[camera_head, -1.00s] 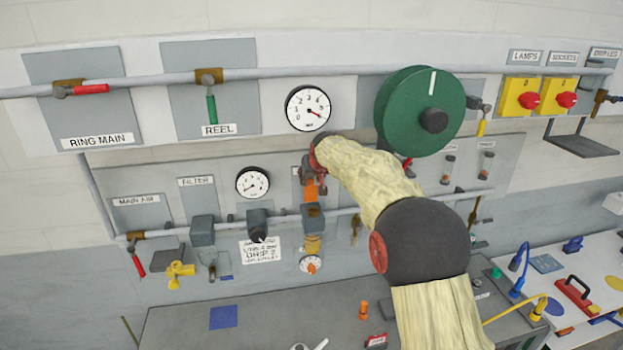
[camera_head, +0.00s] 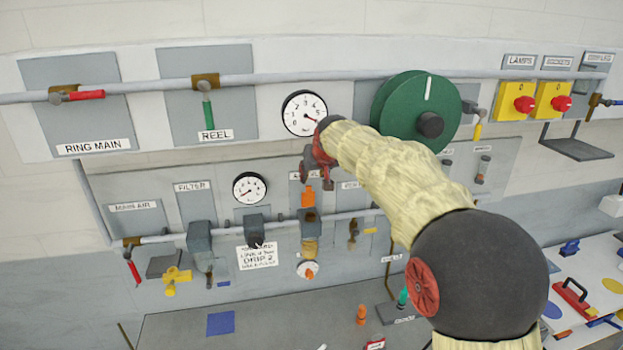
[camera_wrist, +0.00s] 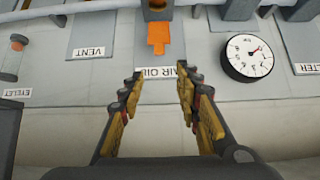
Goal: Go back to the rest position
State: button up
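My gripper (camera_head: 318,178) is near the wall panel, in front of the middle of the lower board, just below the upper gauge (camera_head: 304,113). In the wrist view my gripper (camera_wrist: 160,77) has its two yellow-and-black fingers apart with nothing between them. The AIR OIL label (camera_wrist: 155,72) and an orange tag (camera_wrist: 158,36) show beyond the fingertips. My fingers do not appear to touch anything. My arm, in a pale yellow sleeve with a large dark elbow, reaches from the lower right and hides part of the lower board.
A green wheel (camera_head: 416,111) stands out close behind my forearm. Yellow switches with red knobs (camera_head: 524,104) are at the upper right. The lower gauge (camera_head: 250,188), filter (camera_head: 200,240) and yellow valve (camera_head: 176,278) are left of my gripper. A grey bench (camera_head: 270,327) lies below.

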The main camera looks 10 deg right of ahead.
jog(key=shift+s+r, duration=0.3)
jog(key=shift+s, duration=0.05)
jog(key=shift+f, duration=0.1)
jog(key=s+f+g+b, duration=0.1)
jog(key=s+f+b, duration=0.7)
jog(key=s, duration=0.8)
jog(key=s+f+g+b, duration=0.1)
jog(key=s+f+b, duration=0.7)
jog(key=s+f, duration=0.7)
jog(key=s+f+g+b, duration=0.1)
jog(key=s+f+b, duration=0.7)
jog(key=s, duration=1.1)
notch_tip(320, 180, down, 4)
jog(key=shift+f+g, duration=0.15)
jog(key=shift+g, duration=0.15)
